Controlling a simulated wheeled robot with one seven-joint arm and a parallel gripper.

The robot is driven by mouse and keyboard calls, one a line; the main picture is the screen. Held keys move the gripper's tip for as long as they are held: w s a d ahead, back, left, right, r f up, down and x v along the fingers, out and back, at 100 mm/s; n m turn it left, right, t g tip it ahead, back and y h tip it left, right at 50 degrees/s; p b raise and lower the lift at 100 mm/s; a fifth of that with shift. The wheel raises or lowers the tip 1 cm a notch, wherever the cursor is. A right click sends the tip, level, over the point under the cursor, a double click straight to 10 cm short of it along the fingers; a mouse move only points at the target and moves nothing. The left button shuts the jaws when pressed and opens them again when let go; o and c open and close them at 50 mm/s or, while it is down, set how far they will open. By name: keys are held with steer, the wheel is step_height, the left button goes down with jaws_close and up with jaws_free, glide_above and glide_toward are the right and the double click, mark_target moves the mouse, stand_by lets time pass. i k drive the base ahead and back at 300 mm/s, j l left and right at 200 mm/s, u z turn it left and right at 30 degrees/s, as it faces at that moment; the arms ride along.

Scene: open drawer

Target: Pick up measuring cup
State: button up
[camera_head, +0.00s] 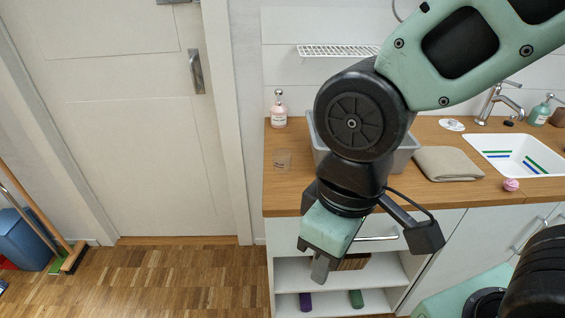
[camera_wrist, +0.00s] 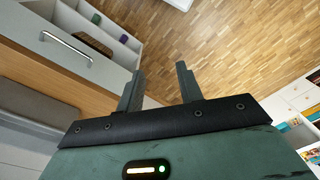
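A grey bin (camera_head: 408,155) stands behind my arm, right of the cup. A folded cloth (camera_head: 447,163) and sink (camera_head: 518,154) lie farther right. A drawer handle (camera_wrist: 66,46) and open shelves are below the counter.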

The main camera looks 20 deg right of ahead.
mark_target(282, 161)
steer(key=i+j+z, duration=0.2)
steer(key=j, duration=0.15)
steer(key=i+j+z, duration=0.25)
steer(key=j+z, duration=0.2)
steer(key=j, duration=0.3)
steer(key=i+j+z, duration=0.1)
steer(key=j+z, duration=0.15)
steer(key=j, duration=0.15)
steer(key=i+j+z, duration=0.2)
steer(key=j, duration=0.25)
steer(key=k+l, duration=0.05)
steer(key=k, duration=0.05)
